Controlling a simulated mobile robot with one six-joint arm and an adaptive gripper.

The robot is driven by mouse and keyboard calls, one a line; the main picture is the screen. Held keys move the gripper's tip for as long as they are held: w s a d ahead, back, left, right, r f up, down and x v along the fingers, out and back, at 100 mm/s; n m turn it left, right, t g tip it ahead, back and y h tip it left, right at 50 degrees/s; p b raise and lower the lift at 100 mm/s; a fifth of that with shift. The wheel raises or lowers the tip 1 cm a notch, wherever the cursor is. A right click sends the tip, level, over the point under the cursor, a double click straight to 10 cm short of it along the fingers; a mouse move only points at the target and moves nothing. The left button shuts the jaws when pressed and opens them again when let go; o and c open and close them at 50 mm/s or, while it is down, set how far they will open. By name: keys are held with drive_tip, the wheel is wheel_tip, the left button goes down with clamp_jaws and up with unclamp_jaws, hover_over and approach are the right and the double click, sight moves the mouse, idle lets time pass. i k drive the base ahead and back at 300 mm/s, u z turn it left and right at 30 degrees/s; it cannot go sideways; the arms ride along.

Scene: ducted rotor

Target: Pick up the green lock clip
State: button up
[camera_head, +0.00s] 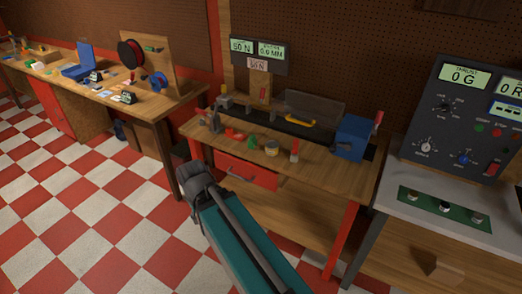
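A small green piece (251,141) stands on the wooden middle workbench, between red pieces and a round tan-topped part. It may be the green lock clip, but it is too small here to make out its shape. My arm rises from the bottom of the view, with its dark joint in front of the bench's left end.
The middle workbench (335,172) also holds red pieces (234,134), a red-and-white brush-like item (294,150), a yellow-handled tool (300,122) and a blue box (352,137). A cluttered bench stands left, a thrust console (462,120) right. Checkered floor lies open at left.

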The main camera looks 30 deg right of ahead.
sight(252, 141)
drive_tip(key=k, duration=0.45)
drive_tip(key=z, duration=1.35)
drive_tip(key=i, duration=1.45)
drive_tip(key=z, duration=0.05)
